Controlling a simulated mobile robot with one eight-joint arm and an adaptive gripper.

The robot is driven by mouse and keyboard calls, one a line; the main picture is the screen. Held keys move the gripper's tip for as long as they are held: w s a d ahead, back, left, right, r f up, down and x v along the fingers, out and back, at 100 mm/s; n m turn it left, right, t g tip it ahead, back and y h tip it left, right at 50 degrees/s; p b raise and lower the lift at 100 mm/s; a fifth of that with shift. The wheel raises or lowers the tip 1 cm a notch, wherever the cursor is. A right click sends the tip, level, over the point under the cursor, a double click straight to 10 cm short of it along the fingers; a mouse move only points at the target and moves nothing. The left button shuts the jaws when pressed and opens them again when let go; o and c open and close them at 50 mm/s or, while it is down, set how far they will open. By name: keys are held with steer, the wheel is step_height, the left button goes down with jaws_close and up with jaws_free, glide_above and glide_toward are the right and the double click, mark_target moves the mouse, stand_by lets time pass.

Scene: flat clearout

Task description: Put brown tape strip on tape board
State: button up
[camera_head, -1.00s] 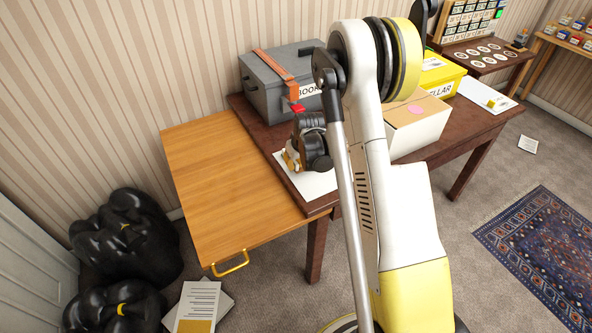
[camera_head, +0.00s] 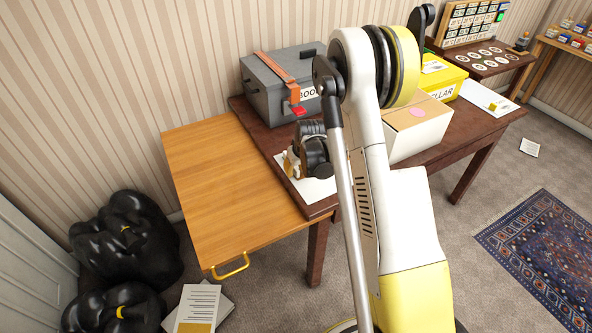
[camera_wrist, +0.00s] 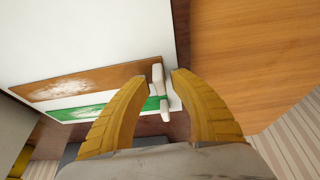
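The tape board (camera_wrist: 95,35) is a white sheet that also shows in the head view (camera_head: 322,190), flat on the dark table beneath my gripper. In the wrist view the brown tape strip (camera_wrist: 75,84) lies along the board, with pale scuffed marks and a white tab (camera_wrist: 158,74) at its right end. A green strip (camera_wrist: 75,112) lies parallel to it, with its own white tab (camera_wrist: 164,110). My gripper (camera_wrist: 165,76) is open, its yellow-brown fingertips on either side of the brown strip's tab. Whether they touch the tab I cannot tell. In the head view my gripper hides part of the board.
A grey box (camera_head: 272,88) with an orange strap stands behind my gripper. A cardboard box (camera_head: 418,130) and a yellow box (camera_head: 443,77) stand to the right. The wooden side panel (camera_head: 225,185) at left is clear. Black bags (camera_head: 130,235) lie on the floor.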

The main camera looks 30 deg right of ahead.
steer(key=s+a+r+p, duration=0.1)
steer(key=s+a+r, duration=0.3)
steer(key=r, duration=0.5)
steer(key=s+a+r+t+p, duration=0.1)
steer(key=s+a+r, duration=0.1)
steer(key=s+r, duration=0.5)
steer(key=s+a+r+p, duration=0.1)
steer(key=s+a+r, duration=0.15)
steer(key=r, duration=0.85)
steer(key=s+a+r, duration=0.2)
steer(key=s+a, duration=0.1)
steer(key=s, duration=0.5)
steer(key=s+a+r+t, duration=0.1)
steer(key=s+a+r, duration=0.1)
steer(key=s, duration=0.6)
steer(key=shift+a+r+t, duration=0.15)
steer(key=shift+a+t, duration=0.15)
steer(key=shift+a, duration=0.3)
